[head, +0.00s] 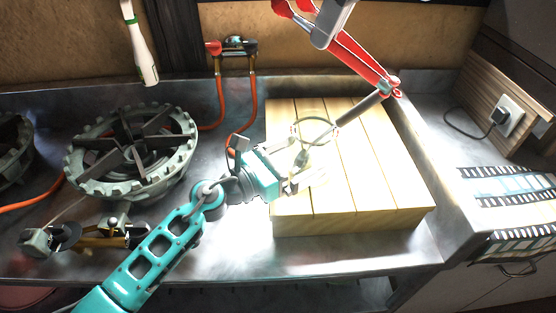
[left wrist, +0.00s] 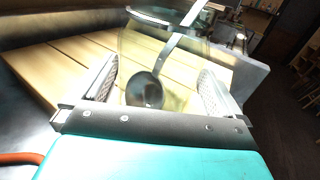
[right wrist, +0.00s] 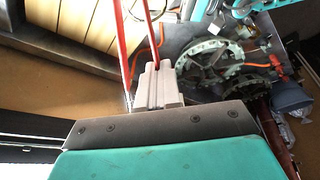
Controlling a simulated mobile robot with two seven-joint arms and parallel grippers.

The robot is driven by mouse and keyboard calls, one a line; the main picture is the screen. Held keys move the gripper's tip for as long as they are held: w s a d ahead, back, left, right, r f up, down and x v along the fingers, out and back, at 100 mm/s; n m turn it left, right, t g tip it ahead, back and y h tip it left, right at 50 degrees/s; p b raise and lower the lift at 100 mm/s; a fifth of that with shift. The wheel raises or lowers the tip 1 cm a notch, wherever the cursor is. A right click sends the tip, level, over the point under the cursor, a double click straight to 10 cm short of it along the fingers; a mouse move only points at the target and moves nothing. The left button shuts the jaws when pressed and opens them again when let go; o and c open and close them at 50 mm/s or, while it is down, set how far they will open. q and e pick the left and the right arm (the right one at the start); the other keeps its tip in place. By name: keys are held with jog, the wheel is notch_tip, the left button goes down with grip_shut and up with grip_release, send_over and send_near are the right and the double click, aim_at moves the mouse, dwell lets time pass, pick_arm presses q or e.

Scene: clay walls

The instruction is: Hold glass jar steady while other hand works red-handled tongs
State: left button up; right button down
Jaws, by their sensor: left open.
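The clear glass jar (head: 316,124) stands on the wooden slatted board. Its rim and body also show in the left wrist view (left wrist: 188,98). My left gripper (head: 304,168) is open, with one finger on each side of the jar; I cannot tell whether they touch it. The red-handled tongs (head: 362,62) slant down from the upper right, and their dark rounded end is inside the jar in the left wrist view (left wrist: 146,90). My right gripper (head: 324,28) is shut on one red handle of the tongs; the other handle (right wrist: 123,50) runs beside the fingers.
The wooden board (head: 395,185) lies on a metal counter (head: 220,250). A gas burner (head: 135,150) with orange hoses stands left of it. A white and green bottle-like object (head: 142,50) is at the back. A wall socket (head: 508,115) and striped cloth (head: 510,205) are at right.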

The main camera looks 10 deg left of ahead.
aim_at(350, 52)
pick_arm(q)
jog(key=shift+x, duration=1.6)
jog(key=c, duration=0.9)
jog(key=shift+c, duration=0.2)
pick_arm(e)
notch_tip(350, 52, down, 13)
jog(key=c, duration=1.3)
grip_release()
jog(key=shift+o, duration=0.2)
jog(key=shift+r, duration=0.1)
jog(key=v, duration=1.2)
